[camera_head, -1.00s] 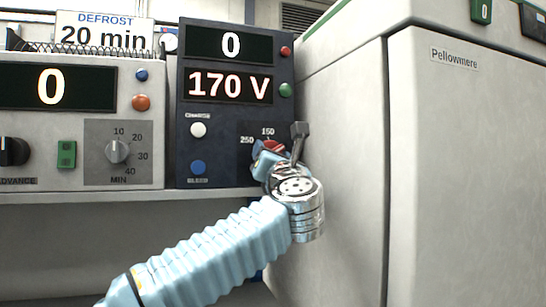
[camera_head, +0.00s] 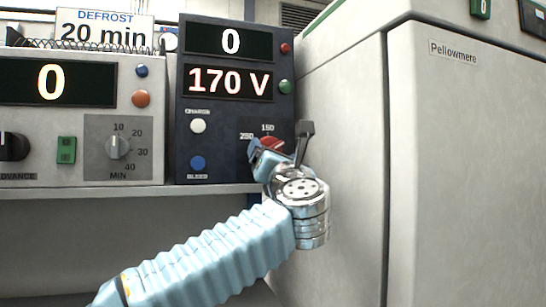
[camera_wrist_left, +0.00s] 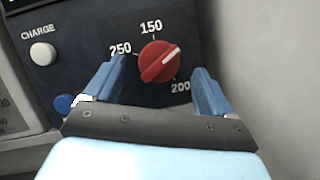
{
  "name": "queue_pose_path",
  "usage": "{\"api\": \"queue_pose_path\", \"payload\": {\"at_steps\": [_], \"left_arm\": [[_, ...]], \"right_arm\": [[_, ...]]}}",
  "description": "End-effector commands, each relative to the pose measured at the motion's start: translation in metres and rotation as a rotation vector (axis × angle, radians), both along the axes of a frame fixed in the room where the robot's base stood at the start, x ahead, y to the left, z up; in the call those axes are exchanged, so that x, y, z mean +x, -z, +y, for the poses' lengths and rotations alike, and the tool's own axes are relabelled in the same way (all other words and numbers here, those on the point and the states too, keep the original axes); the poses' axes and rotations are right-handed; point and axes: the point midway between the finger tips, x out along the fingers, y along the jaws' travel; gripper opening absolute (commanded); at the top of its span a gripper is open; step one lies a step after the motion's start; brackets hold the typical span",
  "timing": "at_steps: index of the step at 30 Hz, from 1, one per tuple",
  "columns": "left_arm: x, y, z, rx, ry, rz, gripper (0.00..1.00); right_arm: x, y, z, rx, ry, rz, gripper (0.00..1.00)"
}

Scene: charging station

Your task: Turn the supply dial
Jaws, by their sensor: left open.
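The supply dial is a red round knob (camera_wrist_left: 159,62) with a white pointer mark, on a dark blue supply unit (camera_head: 222,120). In the wrist view the mark points up and right, between the 150 and 200 labels; 250 is at left. The unit's displays (camera_head: 229,83) read 0 and 170 V. My left gripper (camera_wrist_left: 159,66) is open, its blue fingers on either side of the dial with visible gaps. In the head view my left gripper (camera_head: 262,155) partly hides the dial (camera_head: 271,142). My right gripper is not in view.
A white charge button (camera_head: 198,126) and a blue bleed button (camera_head: 198,163) sit left of the dial. A beige unit (camera_head: 75,120) with a timer knob stands farther left. A large pale Pellowmere cabinet (camera_head: 345,130) stands close on the right.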

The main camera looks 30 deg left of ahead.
Motion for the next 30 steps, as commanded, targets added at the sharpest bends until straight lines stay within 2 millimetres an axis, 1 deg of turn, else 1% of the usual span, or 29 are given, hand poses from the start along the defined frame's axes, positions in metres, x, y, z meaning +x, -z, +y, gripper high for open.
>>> {"api": "queue_pose_path", "payload": {"at_steps": [1, 3, 9, 13, 18, 30], "left_arm": [[-0.009, 0.008, -0.009, 0.002, 0.004, -0.001, 0.84], [-0.021, 0.015, -0.020, 0.003, 0.005, -0.002, 0.84], [-0.055, 0.031, -0.049, 0.001, 0.004, -0.001, 0.84], [-0.070, 0.037, -0.061, 0.001, 0.002, 0.000, 0.84], [-0.079, 0.041, -0.068, 0.000, 0.001, 0.001, 0.84], [-0.079, 0.041, -0.069, 0.000, 0.001, 0.001, 0.84]], "right_arm": [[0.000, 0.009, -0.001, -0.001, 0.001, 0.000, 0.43], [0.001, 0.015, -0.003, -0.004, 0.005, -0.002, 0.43], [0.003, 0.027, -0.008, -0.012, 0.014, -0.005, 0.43], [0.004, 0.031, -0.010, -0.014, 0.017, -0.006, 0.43], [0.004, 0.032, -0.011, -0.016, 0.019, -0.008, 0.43], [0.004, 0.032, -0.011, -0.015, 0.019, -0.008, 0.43]]}}
